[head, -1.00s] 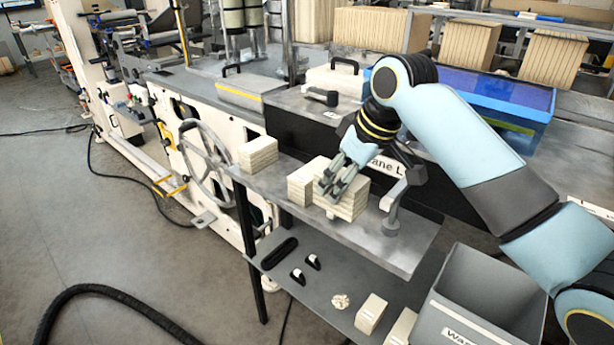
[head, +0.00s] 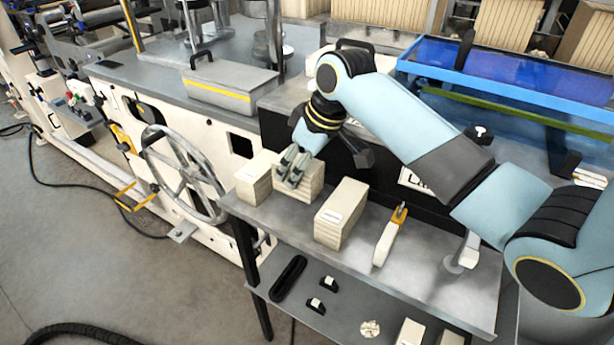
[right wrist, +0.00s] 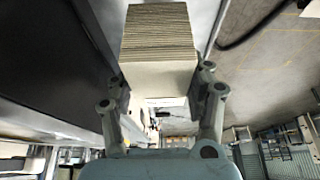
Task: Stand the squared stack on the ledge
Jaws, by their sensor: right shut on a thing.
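My right gripper (head: 292,180) is shut on a cream stack of sheets (head: 305,185) above the left part of the grey ledge (head: 365,262). In the right wrist view the held stack (right wrist: 160,60) sits between the fingers, with its layered edges looking even. A second stack (head: 250,183) stands at the ledge's left end, close beside the held one. A third stack (head: 340,212) with a white label stands to the right. I cannot tell whether the held stack touches the ledge or its neighbour. My left gripper is out of view.
A cream tool with an orange tip (head: 390,238) lies right of the third stack. A grey stand (head: 464,255) is farther right. A lower shelf (head: 345,315) holds small items. A handwheel (head: 183,172) is left of the ledge. The ledge's front middle is clear.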

